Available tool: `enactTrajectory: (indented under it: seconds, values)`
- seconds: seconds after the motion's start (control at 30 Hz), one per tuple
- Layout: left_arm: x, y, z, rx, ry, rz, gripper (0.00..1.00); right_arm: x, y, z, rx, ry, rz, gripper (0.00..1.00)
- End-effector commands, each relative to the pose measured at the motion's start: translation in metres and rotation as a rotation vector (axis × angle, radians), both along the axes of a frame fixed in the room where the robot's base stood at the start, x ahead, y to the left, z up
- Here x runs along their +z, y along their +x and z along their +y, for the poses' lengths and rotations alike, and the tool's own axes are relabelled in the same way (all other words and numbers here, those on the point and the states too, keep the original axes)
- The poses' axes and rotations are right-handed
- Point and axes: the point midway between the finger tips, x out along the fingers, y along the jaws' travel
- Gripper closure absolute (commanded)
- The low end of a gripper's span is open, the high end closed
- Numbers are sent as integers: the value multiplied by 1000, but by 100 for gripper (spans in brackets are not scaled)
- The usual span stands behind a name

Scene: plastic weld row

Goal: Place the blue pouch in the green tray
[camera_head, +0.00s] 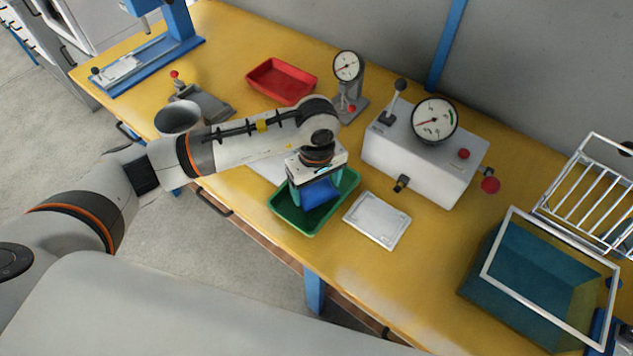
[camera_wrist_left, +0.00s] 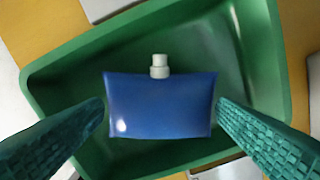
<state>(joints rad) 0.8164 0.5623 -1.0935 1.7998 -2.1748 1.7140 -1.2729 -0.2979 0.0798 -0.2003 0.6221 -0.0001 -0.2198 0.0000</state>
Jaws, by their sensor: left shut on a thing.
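The blue pouch (camera_head: 321,193) has a small white cap, seen clearly in the left wrist view (camera_wrist_left: 160,115). My left gripper (camera_head: 314,196) points down over the green tray (camera_head: 303,221) and is shut on the pouch. In the left wrist view its green ribbed fingers are at the pouch's two side edges. The tray's walls (camera_wrist_left: 66,82) surround the pouch in that view. I cannot tell whether the pouch touches the tray floor. The gripper and arm hide part of the tray in the head view. My right gripper is not in view.
A white flat plate (camera_head: 377,220) lies right of the tray. A grey gauge box (camera_head: 415,165) and a dial stand (camera_head: 347,95) are behind it. A red tray (camera_head: 281,82) is further back. A teal bin (camera_head: 530,280) and white wire rack (camera_head: 595,200) are at right.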

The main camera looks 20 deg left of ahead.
Motion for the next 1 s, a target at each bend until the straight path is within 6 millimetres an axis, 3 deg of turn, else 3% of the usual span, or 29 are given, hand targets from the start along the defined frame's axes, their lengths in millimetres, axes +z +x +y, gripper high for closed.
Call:
enactTrajectory:
  seconds: [0.27,0.3,0.4,0.73,1.0]
  values:
    - [-4,0,0,-1,0,-1,41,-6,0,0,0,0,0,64]
    - [-2,0,0,-1,0,-1,13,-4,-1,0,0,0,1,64]
    - [-2,0,0,-1,0,-1,0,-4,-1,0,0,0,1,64]
    - [5,1,0,-1,-1,-2,0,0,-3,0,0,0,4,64]
    - [57,2,-1,-3,-2,-8,0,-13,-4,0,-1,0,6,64]
